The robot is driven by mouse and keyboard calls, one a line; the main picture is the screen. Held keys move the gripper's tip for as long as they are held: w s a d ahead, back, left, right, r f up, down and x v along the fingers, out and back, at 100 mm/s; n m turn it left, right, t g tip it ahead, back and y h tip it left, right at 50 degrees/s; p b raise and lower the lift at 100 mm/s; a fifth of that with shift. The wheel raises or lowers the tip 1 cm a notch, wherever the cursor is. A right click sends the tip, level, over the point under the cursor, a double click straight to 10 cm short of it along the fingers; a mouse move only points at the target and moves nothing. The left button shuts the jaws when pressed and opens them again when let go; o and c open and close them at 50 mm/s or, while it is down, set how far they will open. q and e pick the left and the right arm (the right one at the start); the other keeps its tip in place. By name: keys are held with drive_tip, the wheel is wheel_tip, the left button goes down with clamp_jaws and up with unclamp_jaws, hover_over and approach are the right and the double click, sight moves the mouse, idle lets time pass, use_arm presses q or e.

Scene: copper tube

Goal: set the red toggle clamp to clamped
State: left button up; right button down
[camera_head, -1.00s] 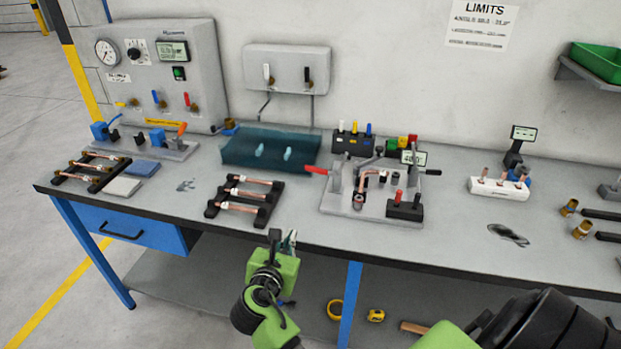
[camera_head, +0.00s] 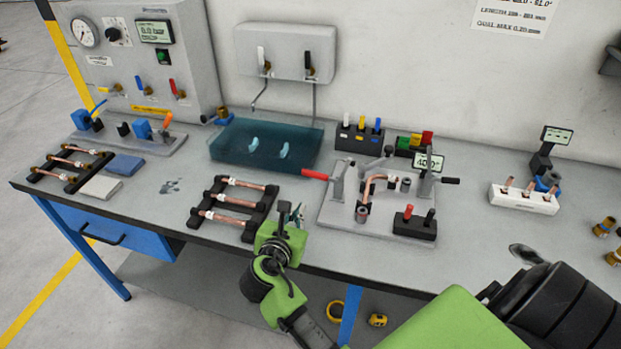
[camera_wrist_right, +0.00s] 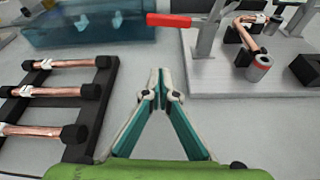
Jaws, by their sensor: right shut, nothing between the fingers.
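The red toggle clamp (camera_head: 316,175) stands at the left side of the grey fixture plate on the bench. Its red handle lies nearly level and points left, out past the plate edge. The handle also shows at the top of the right wrist view (camera_wrist_right: 169,20). My right gripper (camera_head: 293,212) is at the bench's front edge, nearer to me than the red handle and apart from it. In the right wrist view its fingertips (camera_wrist_right: 160,75) meet with nothing between them. A bent copper tube (camera_head: 373,183) sits on the fixture. My left gripper is not in view.
A black-handled clamp (camera_head: 449,181) is at the fixture's right side. A black rack of copper tubes (camera_head: 207,216) lies left of my gripper. A teal tray (camera_head: 222,150) is behind. A red-and-black block (camera_head: 414,227) is at the plate's front right. Bare bench lies between rack and fixture.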

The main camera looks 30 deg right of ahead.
sight(306, 201)
drive_tip(key=shift+s+a+r, duration=0.25)
drive_tip(key=shift+s+a, duration=0.05)
drive_tip(key=shift+a, duration=0.1)
drive_tip(key=shift+w+d+f, duration=0.15)
drive_tip(key=shift+w+d, duration=0.1)
drive_tip(key=p+x, duration=0.1)
drive_tip(key=x, duration=0.8)
drive_tip(key=shift+w+d, duration=0.2)
drive_tip(key=shift+d, duration=0.1)
wheel_tip(306, 201, up, 2)
drive_tip(key=shift+d+r+p, duration=0.1)
drive_tip(key=shift+r+p, duration=0.15)
drive_tip(key=shift+p, duration=0.9)
drive_tip(key=shift+s+r, duration=0.15)
drive_tip(key=shift+r, duration=0.25)
drive_tip(key=shift+s+r+p, duration=0.15)
drive_tip(key=shift+r+p, duration=0.15)
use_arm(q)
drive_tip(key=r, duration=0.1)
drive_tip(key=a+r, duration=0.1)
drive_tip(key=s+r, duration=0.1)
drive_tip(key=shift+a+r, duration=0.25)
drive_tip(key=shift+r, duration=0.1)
use_arm(e)
drive_tip(key=shift+f, duration=0.1)
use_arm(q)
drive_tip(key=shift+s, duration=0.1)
